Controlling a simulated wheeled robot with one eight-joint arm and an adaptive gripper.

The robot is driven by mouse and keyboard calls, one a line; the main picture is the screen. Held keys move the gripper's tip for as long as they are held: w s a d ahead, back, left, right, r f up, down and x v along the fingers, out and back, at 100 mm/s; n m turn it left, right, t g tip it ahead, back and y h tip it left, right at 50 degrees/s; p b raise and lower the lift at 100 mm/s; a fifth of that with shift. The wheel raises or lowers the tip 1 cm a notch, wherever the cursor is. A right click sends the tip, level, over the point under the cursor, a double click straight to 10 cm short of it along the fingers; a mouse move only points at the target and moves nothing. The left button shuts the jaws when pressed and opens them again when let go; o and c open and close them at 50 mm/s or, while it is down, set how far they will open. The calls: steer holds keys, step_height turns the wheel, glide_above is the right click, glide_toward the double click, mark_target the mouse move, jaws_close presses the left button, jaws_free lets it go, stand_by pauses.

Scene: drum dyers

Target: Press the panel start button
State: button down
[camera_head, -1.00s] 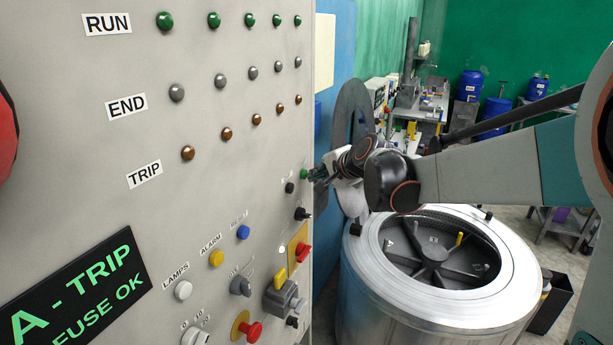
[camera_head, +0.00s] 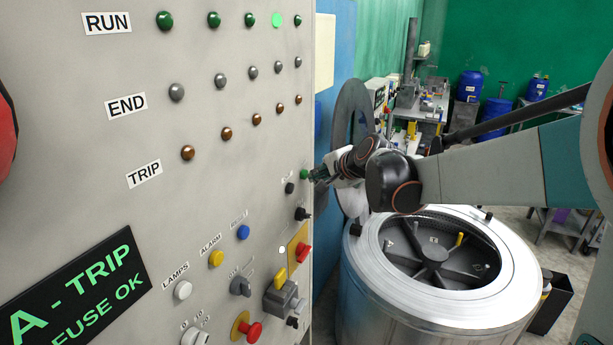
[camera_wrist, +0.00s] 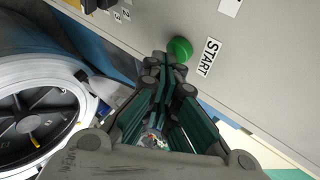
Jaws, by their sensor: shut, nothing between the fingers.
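The green start button (camera_wrist: 180,48) sits on the grey panel beside a label reading START (camera_wrist: 208,57) in the wrist view. It also shows in the head view as a small green knob (camera_head: 304,174) near the panel's right edge. My gripper (camera_wrist: 163,62) is shut and empty, with its fingertips right at the button and seeming to touch it. In the head view my gripper (camera_head: 318,174) reaches the panel from the right. The fingertips cover part of the button. One green RUN lamp (camera_head: 277,20) on the panel is lit bright.
The panel (camera_head: 120,215) carries a black knob (camera_head: 290,188) below the button, a red knob (camera_head: 303,253) and several other switches. A large steel drum (camera_head: 440,300) with an open top stands below my arm. Benches and blue barrels are at the back.

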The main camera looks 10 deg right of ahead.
steer(key=shift+s+d, duration=0.3)
steer(key=shift+d, duration=0.15)
steer(key=s+d, duration=0.1)
steer(key=d, duration=0.1)
steer(key=s+d, duration=0.2)
stand_by(0.5)
stand_by(0.4)
steer(key=s+a+f+n+g+b, duration=0.2)
steer(key=s+a+f+n+b, duration=0.3)
steer(key=s+f+b, duration=0.6)
steer(key=s+d+f+n+g+h+b, duration=0.2)
steer(key=s+f+n+b, duration=0.5)
steer(key=s+f+b, duration=0.8)
steer(key=s+d+f+h, duration=0.1)
steer(key=s+f+h, duration=0.1)
steer(key=s+f, duration=0.4)
steer(key=shift+s+f+n, duration=0.25)
steer(key=shift+s+n, duration=0.05)
steer(key=shift+s, duration=0.15)
